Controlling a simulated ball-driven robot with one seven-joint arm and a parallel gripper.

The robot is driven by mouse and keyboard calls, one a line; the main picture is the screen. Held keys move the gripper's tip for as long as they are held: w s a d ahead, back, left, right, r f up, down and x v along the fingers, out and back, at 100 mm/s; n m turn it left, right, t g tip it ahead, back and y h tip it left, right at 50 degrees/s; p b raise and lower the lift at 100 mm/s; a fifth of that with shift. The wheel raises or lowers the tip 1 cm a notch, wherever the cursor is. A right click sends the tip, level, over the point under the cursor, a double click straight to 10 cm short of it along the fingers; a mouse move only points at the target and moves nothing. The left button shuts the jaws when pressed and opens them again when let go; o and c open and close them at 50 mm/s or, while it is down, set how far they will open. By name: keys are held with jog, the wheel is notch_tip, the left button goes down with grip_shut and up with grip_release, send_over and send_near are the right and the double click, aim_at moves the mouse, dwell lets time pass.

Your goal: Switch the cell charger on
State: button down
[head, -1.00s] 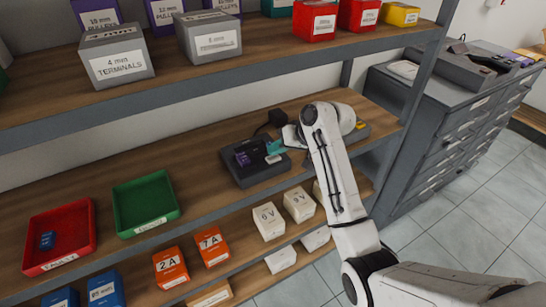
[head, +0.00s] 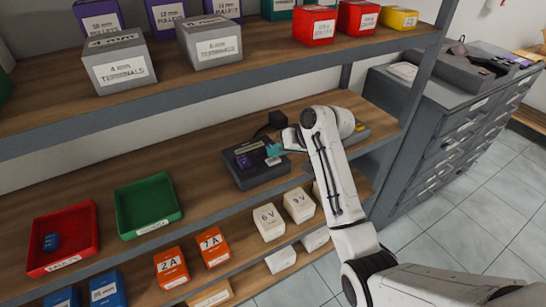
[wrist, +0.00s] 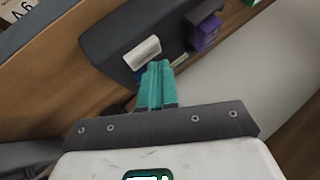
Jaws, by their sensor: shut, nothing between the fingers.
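The cell charger (head: 262,172) is a dark grey box on the middle shelf. Purple cells (head: 244,161) sit in it, and one shows in the wrist view (wrist: 206,32). A small pale block or label (wrist: 142,52) is on the charger near my fingertips; I cannot tell if it is the switch. My gripper (head: 273,151) has teal fingers, shut and empty, over the charger's right part. In the wrist view the fingertips (wrist: 157,68) are just beside the pale block; contact cannot be told. My arm hides the area right of the charger.
A black adapter (head: 277,119) stands behind the charger. A green tray (head: 148,205) and a red tray (head: 78,225) with blue items lie left on the same shelf. The upper shelf (head: 170,93) hangs above. White and orange boxes stand on the shelf below.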

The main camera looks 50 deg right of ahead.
aim_at(277, 160)
jog(key=shift+r, duration=0.1)
notch_tip(277, 160, up, 4)
jog(key=p, duration=0.4)
jog(key=shift+r, duration=0.95)
